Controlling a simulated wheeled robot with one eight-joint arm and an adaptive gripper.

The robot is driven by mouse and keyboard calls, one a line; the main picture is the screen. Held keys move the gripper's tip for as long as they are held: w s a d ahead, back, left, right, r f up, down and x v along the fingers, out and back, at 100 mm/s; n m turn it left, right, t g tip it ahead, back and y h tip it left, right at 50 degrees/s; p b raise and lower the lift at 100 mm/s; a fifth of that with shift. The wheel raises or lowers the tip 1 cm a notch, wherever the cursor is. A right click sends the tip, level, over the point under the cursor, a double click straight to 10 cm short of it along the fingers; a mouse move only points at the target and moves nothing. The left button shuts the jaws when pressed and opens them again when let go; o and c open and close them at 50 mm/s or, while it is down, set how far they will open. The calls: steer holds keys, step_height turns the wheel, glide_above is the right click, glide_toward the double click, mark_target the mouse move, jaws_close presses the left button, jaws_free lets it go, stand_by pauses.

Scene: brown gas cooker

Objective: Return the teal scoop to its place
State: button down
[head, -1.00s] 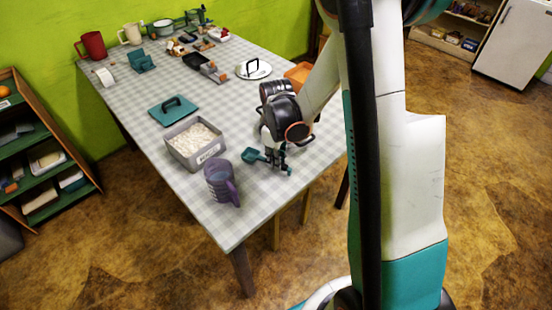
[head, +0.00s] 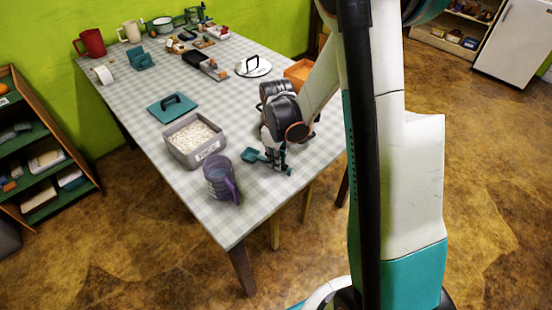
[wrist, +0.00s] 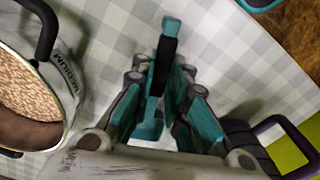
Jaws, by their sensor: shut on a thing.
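The teal scoop (head: 251,155) is at my gripper (head: 276,164), low over the near right part of the checked table (head: 220,222). In the wrist view the scoop's black handle (wrist: 160,66) runs between the teal fingers of my gripper (wrist: 162,88), with a teal end beyond it. My gripper is shut on the scoop. I cannot tell whether the scoop touches the tabletop. A grey box (head: 184,154) with white contents and a label stands to the left of the scoop.
A purple mug (head: 219,186) stands near the front edge. A teal lid (head: 172,107) lies behind the box. A round container (wrist: 62,90) marked MEDIUM, with brown contents, is at left in the wrist view.

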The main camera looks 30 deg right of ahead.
steer(key=c, duration=1.5)
jaws_free()
step_height(320, 180, up, 12)
steer(key=shift+r, duration=0.1)
